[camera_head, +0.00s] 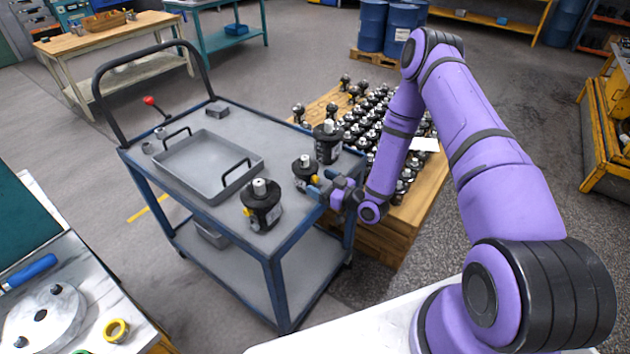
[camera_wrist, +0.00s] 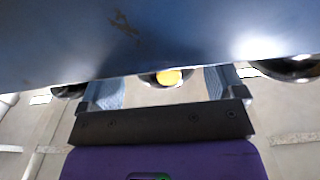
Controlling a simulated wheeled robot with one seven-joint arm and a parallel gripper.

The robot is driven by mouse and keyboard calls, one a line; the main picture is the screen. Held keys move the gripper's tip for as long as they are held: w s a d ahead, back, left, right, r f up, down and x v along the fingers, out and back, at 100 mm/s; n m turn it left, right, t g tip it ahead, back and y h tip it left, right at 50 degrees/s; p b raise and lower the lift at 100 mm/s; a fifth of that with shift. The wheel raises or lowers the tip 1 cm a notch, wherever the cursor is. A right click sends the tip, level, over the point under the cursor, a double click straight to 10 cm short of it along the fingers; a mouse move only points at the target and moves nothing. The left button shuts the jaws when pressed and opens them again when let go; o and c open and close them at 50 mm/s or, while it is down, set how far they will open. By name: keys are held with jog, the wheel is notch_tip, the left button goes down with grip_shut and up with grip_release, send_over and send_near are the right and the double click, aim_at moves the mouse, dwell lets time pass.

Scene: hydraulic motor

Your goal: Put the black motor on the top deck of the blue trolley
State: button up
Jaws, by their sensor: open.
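The blue trolley (camera_head: 230,118) has a grey top deck. Several things stand on it, including three black motors with pale shafts along its right side. A front motor (camera_head: 262,207), a middle motor (camera_head: 304,172) and a rear motor (camera_head: 328,145) all look upright. My gripper (camera_head: 319,187) is open at the trolley's right edge, its fingers close to the middle motor; whether they touch it I cannot tell. In the wrist view my gripper (camera_wrist: 163,88) has its fingers apart, with a dark part with a yellow end (camera_wrist: 168,77) between them, mostly hidden by a blue surface (camera_wrist: 150,40).
A grey tray (camera_head: 205,190) with two black handles takes up the deck's left middle. A wooden pallet (camera_head: 420,205) with many black motors stands right of the trolley, beneath my arm. A bench (camera_head: 60,290) with tools is at lower left. Blue drums (camera_head: 400,25) stand behind.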

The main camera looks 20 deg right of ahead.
jog(key=v, duration=0.9)
jog(key=w+d+r+n+g+h, duration=0.3)
jog(key=w+r, duration=0.4)
jog(key=r, duration=0.6)
notch_tip(320, 180, up, 17)
jog(key=s+d+m+g+h, duration=0.2)
jog(key=s+m+h, duration=0.15)
jog(key=h, duration=0.35)
jog(key=s+r+m+g+h, duration=0.2)
jog(key=s+r+m, duration=0.2)
jog(key=s+r, duration=0.75)
jog(key=s+a+r+m+g, duration=0.1)
jog(key=s+a+r, duration=0.1)
jog(key=s, duration=0.7)
jog(key=s+a+r+m+g+y, duration=0.1)
jog(key=s+r, duration=0.3)
jog(key=s, duration=0.6)
jog(key=shift+s+a+m, duration=0.3)
jog(key=shift+a+m, duration=0.05)
jog(key=shift+a, duration=0.5)
